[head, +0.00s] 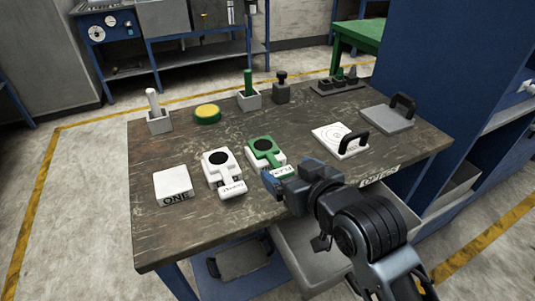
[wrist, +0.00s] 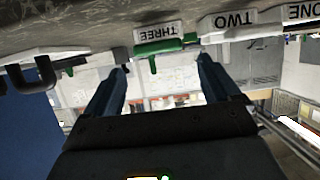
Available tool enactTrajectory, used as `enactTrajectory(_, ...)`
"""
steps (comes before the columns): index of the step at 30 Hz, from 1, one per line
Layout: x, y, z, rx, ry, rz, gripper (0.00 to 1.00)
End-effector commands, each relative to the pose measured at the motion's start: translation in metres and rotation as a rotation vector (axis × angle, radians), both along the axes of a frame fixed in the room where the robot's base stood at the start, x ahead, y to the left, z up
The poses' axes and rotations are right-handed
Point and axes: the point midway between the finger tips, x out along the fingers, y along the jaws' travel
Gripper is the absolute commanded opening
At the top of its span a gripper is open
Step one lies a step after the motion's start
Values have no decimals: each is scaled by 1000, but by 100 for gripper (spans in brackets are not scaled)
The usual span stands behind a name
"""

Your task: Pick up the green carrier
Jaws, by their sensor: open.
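The green carrier (head: 264,147) lies on the worktable, with a dark round spot on its top and a white lettered block at its near end. My gripper (head: 273,180) is at the near end of this carrier and hides part of it in the head view. In the wrist view, which is upside down, the green carrier (wrist: 158,47) shows beyond my two spread fingers (wrist: 161,68), under a plate reading THREE (wrist: 158,29). The gap between the fingers looks empty. I cannot tell whether a finger touches the carrier.
A white carrier (head: 222,168) lies just left of the green one, and a white block marked ONE (head: 173,185) is further left. A white plate with a black handle (head: 340,140) is to the right.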

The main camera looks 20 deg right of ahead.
Motion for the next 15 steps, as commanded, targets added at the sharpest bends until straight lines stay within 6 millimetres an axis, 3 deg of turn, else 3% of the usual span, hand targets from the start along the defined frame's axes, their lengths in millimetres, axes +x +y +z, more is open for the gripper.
enactTrajectory(9,38,1,-18,0,0,0,89)
enactTrajectory(15,43,1,-20,0,-1,0,89)
